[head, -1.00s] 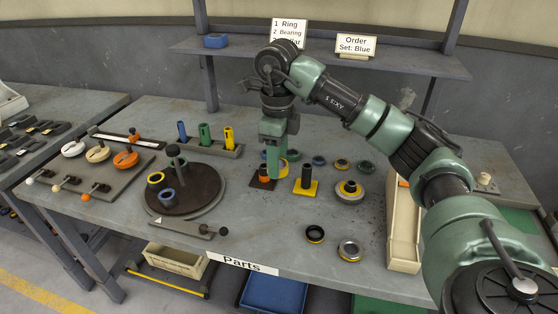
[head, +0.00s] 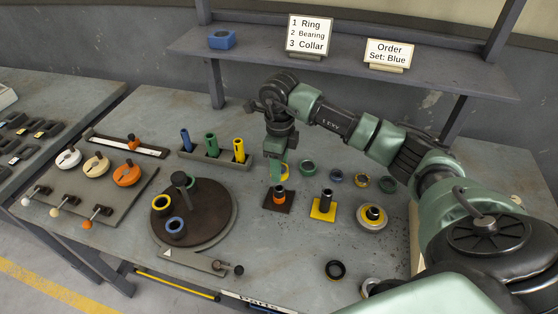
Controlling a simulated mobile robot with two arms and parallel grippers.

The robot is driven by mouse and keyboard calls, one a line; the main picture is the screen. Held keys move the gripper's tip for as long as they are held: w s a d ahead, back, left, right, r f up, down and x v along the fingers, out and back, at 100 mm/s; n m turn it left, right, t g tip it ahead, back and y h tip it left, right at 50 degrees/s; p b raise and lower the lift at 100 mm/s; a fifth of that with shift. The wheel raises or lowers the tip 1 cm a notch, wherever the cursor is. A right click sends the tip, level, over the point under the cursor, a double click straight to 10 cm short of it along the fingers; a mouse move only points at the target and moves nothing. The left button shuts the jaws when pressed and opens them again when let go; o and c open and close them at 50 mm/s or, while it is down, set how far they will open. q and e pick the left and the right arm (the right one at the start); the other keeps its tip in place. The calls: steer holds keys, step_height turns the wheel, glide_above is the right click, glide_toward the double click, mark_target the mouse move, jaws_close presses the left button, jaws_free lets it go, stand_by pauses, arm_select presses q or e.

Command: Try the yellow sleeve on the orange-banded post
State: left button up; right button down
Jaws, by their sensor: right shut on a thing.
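The orange-banded post (head: 279,198) stands upright on a dark square plate in the middle of the bench, with its orange band in plain sight. My right gripper (head: 276,175) points down just behind and above that post. My left gripper is not in view.
A black post on a yellow plate (head: 323,210) and a ringed round stand (head: 371,218) are to the right. Several rings, including a green one (head: 308,167), lie behind. A dark turntable (head: 209,225) and a rack (head: 222,157) with upright coloured pieces are left.

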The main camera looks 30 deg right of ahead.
steer(key=b, duration=0.3)
glide_above(279, 187)
step_height(279, 187, down, 5)
steer(key=shift+r, duration=0.15)
steer(key=shift+s+f, duration=0.1)
steer(key=shift+f, duration=0.3)
arm_select(q)
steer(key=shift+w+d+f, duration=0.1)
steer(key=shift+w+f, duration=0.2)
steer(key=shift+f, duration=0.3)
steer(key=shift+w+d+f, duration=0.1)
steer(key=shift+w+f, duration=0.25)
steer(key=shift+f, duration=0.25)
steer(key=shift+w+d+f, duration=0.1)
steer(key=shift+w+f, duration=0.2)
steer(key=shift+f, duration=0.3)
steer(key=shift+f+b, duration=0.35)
steer(key=shift+b, duration=0.15)
arm_select(e)
steer(key=shift+f, duration=0.15)
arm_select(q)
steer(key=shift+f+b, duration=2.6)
arm_select(e)
steer(key=shift+f, duration=2.95)
steer(key=shift+c, duration=0.2)
jaws_free()
